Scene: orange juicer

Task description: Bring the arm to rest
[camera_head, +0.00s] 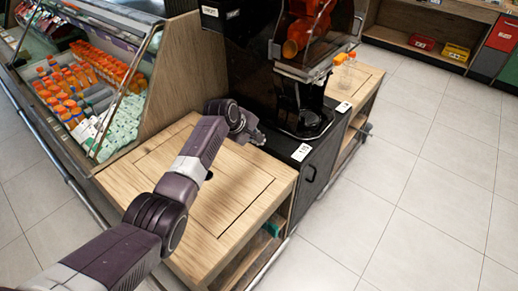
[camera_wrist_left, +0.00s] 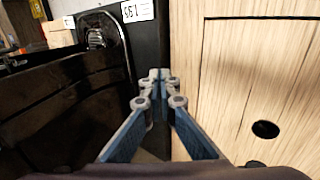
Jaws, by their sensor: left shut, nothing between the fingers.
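My left arm reaches in from the lower left in the head view, over the wooden counter (camera_head: 233,211). My left gripper (camera_head: 258,138) is beside the black juicer stand, at the far edge of the counter. In the left wrist view the left gripper (camera_wrist_left: 160,77) has its fingertips together with nothing between them. The wooden surface (camera_wrist_left: 240,75) is to its right and the black stand (camera_wrist_left: 65,95) to its left. I cannot tell whether the gripper touches either. My right gripper is not in view.
The juicer (camera_head: 303,50) with its orange parts stands on the black cabinet (camera_head: 316,160). A chilled display (camera_head: 75,90) with several orange-capped bottles is at the left. A second wooden counter (camera_head: 362,80) is behind the juicer. The tiled floor (camera_head: 440,190) at the right is clear.

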